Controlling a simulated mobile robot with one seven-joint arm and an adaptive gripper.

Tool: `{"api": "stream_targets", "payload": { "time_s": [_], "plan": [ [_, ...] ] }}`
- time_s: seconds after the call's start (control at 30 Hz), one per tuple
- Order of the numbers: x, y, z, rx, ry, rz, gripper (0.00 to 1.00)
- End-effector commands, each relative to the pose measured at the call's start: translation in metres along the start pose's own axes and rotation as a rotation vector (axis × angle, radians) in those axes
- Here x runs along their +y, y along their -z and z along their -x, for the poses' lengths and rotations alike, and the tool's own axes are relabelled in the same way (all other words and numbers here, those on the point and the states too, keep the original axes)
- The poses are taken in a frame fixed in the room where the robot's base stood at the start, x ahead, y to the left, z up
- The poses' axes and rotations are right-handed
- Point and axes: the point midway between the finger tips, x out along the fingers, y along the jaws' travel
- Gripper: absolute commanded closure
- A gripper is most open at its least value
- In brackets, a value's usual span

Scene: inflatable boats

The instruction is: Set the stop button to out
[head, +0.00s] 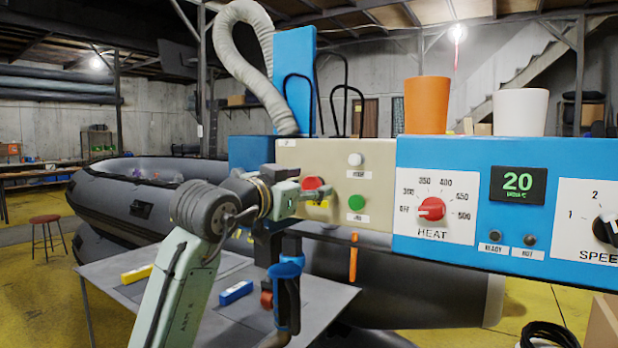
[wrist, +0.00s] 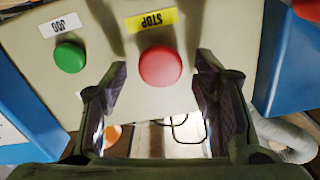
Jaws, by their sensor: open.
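The stop button (head: 312,186) is a round red button on the beige panel (head: 300,155) of a blue machine. In the wrist view the stop button (wrist: 160,66) sits just beyond and between my fingertips, under a yellow STOP label (wrist: 151,20) that appears upside down. My gripper (head: 300,195) is in front of the panel, and it partly covers the button in the head view. In the wrist view my gripper (wrist: 160,75) is open, with one finger on each side of the button. I cannot tell whether the fingers touch it.
A green jog button (head: 357,202) and a white button (head: 355,159) are close by on the panel. A red heat knob (head: 431,208) is on the blue face to the right. Orange (head: 427,105) and white (head: 520,111) cups stand on top. A grey table (head: 320,300) is below.

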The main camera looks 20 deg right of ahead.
Motion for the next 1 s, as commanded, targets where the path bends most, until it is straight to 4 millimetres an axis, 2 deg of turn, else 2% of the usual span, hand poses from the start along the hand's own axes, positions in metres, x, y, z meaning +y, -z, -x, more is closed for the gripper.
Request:
{"api": "stream_targets", "payload": {
  "time_s": [0.13, 0.43, 1.0],
  "plan": [
    [-0.0001, 0.0001, -0.0101, -0.001, 0.000, 0.000, 0.46],
    [0.0002, -0.0006, -0.0117, 0.000, 0.000, -0.001, 0.46],
    [0.0002, -0.0003, -0.0114, 0.000, 0.000, -0.001, 0.84]
  ]
}}
